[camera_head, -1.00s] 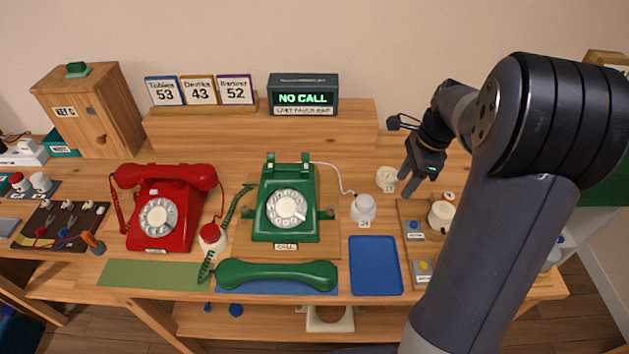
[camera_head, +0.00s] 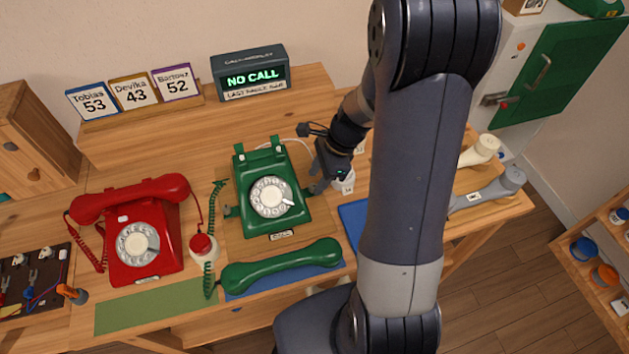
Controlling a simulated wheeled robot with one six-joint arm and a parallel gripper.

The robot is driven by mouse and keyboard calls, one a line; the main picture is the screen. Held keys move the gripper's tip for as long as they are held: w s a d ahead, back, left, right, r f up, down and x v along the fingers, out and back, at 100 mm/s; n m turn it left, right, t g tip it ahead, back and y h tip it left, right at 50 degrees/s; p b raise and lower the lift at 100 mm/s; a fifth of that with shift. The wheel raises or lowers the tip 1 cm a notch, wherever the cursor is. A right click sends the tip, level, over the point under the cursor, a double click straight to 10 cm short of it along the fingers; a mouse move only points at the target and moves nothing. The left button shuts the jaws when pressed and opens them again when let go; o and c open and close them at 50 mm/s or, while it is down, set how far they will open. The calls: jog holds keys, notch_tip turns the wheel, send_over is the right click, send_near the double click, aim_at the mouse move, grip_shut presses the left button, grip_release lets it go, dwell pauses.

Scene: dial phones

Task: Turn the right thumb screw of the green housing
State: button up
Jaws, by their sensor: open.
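The green housing (camera_head: 247,168) is a dial phone with a white dial (camera_head: 271,197), standing on a wooden board. A small left thumb screw (camera_head: 230,212) shows at its left side. My gripper (camera_head: 320,178) is open, pointing down close beside the housing's right side, where the right thumb screw sits. The fingers largely hide that screw, and I cannot tell whether they touch it or stand around it. The green handset (camera_head: 283,267) lies off the housing, in front of it.
A white labelled pot (camera_head: 347,186) stands just right of my gripper. The display (camera_head: 251,80) reads "NO CALL". My arm hides much of the table's right part.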

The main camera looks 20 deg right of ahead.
aim_at(313, 188)
jog(key=shift+x, duration=1.1)
grip_shut()
